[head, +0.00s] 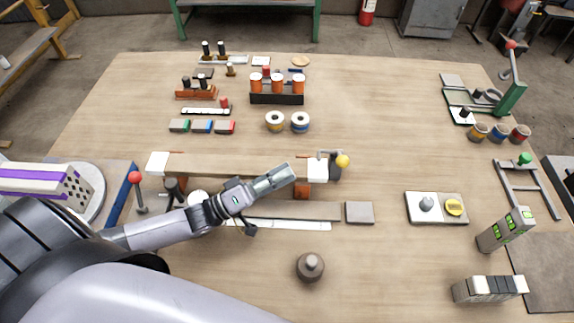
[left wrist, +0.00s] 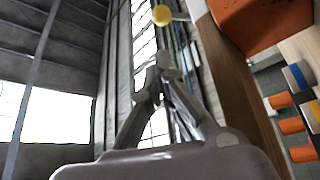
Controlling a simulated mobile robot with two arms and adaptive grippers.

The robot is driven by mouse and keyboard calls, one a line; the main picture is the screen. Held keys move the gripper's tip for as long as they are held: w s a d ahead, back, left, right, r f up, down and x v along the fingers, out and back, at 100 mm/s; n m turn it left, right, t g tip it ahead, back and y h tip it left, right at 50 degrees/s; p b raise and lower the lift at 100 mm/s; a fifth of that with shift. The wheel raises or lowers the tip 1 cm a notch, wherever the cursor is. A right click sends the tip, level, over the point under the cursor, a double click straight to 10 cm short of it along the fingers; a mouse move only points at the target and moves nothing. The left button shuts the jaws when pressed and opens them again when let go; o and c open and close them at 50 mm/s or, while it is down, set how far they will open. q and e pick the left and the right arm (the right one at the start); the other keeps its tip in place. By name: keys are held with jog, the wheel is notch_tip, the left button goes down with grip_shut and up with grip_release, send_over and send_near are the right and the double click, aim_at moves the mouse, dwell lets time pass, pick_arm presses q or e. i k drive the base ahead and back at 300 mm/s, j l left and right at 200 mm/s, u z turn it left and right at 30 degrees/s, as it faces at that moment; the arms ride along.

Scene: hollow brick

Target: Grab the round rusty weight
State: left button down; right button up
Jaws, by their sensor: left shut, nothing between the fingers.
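The round rusty weight (head: 310,266), a dark brown disc with a small knob on top, stands upright on the wooden table near the front middle in the head view. Nothing touches it. My left gripper (head: 286,172) is over the long wooden beam, farther back than the weight and slightly left of it. In the left wrist view the left gripper's fingers (left wrist: 166,66) come together and are shut with nothing between them. The weight does not show in the left wrist view. My right gripper is not in view.
The wooden beam (head: 240,167) with a yellow ball (head: 342,161) at its right end lies beside the left gripper. A grey block (head: 360,212) and a white plate with knobs (head: 411,207) are right of it. The table around the weight is clear.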

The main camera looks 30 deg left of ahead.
aim_at(310, 267)
jog(key=k, duration=1.5)
